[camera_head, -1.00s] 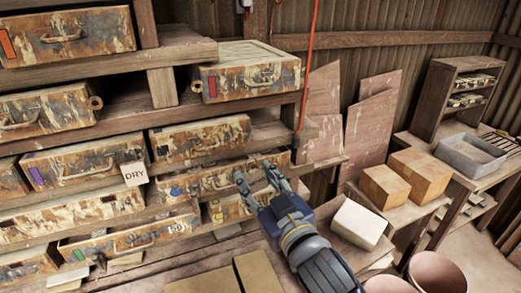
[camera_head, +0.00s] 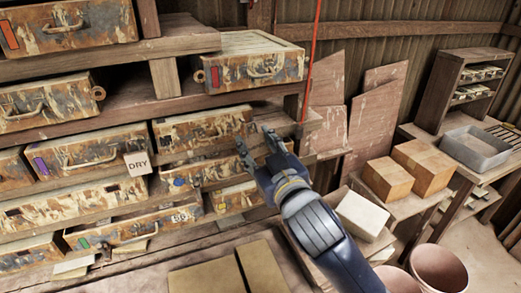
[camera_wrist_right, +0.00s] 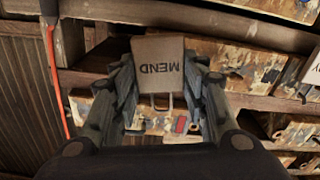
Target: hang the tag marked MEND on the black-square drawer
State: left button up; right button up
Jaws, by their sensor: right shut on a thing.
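My right gripper (camera_head: 257,143) is raised in front of the right end of the drawer shelves. In the right wrist view it (camera_wrist_right: 160,88) is shut on a pale tag marked MEND (camera_wrist_right: 160,72), which appears upside down between the fingers. I cannot make the tag out in the head view. A rusty drawer in the middle row (camera_head: 205,128) is just left of the gripper. My left gripper is not in view.
A tag marked DRY (camera_head: 137,163) hangs in front of the purple-marked drawer (camera_head: 88,152). Another pale tag (camera_head: 184,214) is on a lower drawer. A red-marked drawer (camera_head: 252,70) juts out above my gripper. A red cord (camera_head: 312,60) hangs at the right of the shelves.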

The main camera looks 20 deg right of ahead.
jog(key=shift+w+f, duration=0.1)
jog(key=shift+w, duration=0.7)
jog(key=shift+w+f+b, duration=0.15)
jog(key=shift+w+b, duration=0.45)
jog(key=shift+w, duration=0.6)
jog(key=shift+w+a+f, duration=0.1)
jog(key=shift+w+f, duration=0.25)
jog(key=shift+w, duration=0.2)
jog(key=shift+f, duration=0.1)
jog(key=o, duration=1)
jog(key=shift+c, duration=0.2)
